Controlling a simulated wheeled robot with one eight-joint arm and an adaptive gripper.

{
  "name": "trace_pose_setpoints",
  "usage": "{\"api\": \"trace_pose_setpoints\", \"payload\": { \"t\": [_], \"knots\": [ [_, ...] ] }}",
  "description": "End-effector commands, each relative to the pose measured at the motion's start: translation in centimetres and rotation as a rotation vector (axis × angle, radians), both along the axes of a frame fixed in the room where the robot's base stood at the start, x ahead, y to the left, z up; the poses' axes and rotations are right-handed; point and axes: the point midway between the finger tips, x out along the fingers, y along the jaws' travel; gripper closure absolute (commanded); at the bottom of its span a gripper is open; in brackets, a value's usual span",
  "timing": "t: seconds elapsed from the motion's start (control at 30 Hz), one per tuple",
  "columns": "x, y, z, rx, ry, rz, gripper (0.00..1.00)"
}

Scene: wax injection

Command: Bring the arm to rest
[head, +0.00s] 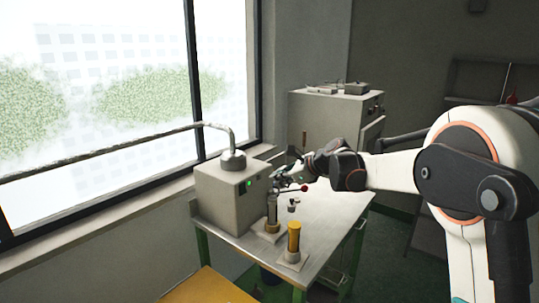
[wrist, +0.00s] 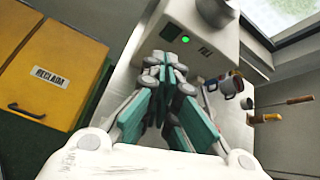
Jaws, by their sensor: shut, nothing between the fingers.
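My arm reaches in from the right in the head view, over the metal table (head: 335,208). My gripper (head: 281,176) is beside the front of the grey machine (head: 221,196). In the wrist view my gripper (wrist: 172,66) has its teal-sided fingers together, with nothing seen between them. The machine (wrist: 205,42), with a lit green light, lies just beyond the fingertips. I cannot tell whether they touch it.
A yellow cylinder (head: 294,238) stands near the table's front edge. A grey cabinet (head: 332,120) stands behind. A yellow cabinet (wrist: 60,65) is at left in the wrist view.

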Motion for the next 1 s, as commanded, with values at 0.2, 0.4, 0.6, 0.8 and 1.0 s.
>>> {"api": "trace_pose_setpoints", "payload": {
  "t": [0.2, 0.4, 0.6, 0.8, 1.0],
  "knots": [
    [-7.3, -2.3, 2.3, -0.28, -0.162, 0.152, 1.0],
    [-14.3, -4.6, 3.2, -0.535, -0.294, 0.314, 1.0],
    [-21.6, -7.0, 2.9, -0.787, -0.406, 0.495, 1.0],
    [-28.8, -9.5, 1.4, -1.031, -0.5, 0.697, 1.0],
    [-35.7, -12.0, -1.2, -1.265, -0.575, 0.922, 1.0]
  ]
}}
